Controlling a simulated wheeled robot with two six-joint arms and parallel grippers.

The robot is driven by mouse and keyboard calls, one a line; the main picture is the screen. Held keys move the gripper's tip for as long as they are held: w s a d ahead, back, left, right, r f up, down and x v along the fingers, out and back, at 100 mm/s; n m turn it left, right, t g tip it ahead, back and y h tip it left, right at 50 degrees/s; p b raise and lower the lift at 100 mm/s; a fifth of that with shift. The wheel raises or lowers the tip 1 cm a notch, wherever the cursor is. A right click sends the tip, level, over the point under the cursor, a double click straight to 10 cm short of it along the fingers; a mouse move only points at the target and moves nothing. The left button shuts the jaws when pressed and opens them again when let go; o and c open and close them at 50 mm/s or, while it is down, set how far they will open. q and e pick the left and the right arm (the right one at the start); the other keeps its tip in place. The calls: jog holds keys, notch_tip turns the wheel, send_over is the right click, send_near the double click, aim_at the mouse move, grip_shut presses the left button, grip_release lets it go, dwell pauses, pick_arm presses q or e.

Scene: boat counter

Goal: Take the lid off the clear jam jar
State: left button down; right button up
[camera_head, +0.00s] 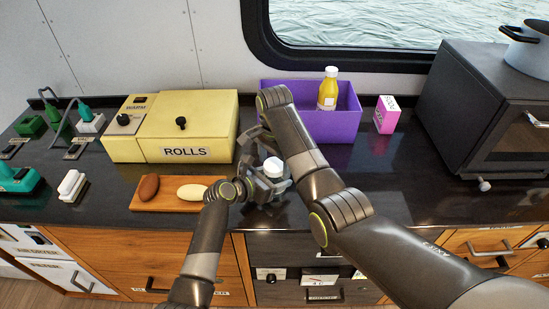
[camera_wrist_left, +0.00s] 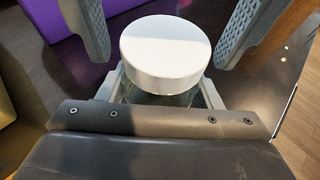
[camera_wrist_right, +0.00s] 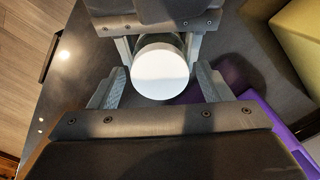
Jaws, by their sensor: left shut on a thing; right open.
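The clear jam jar (camera_wrist_left: 160,99) stands upright near the counter's front, with its white lid (camera_head: 273,167) on top. The lid also shows in the left wrist view (camera_wrist_left: 165,52) and the right wrist view (camera_wrist_right: 160,72). My left gripper (camera_head: 270,184) is shut on the jar's glass body below the lid; its fingers hide much of the glass. My right gripper (camera_wrist_right: 158,84) is open, with one finger on each side of the lid and gaps between them. Its fingers also show at the top of the left wrist view.
A wooden board (camera_head: 148,205) with a brown roll and a pale roll lies left of the jar. A yellow ROLLS box (camera_head: 205,118) and a purple bin (camera_head: 345,122) holding a yellow bottle stand behind. A pink carton (camera_head: 386,115) and dark oven (camera_head: 480,110) are right.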

jog(key=c, duration=1)
jog(key=n, duration=1)
jog(key=o, duration=1.1)
jog(key=shift+c, duration=0.2)
jog(key=shift+r, duration=0.1)
jog(key=shift+r, duration=2.25)
pick_arm(q)
jog(key=shift+c, duration=1.6)
grip_release()
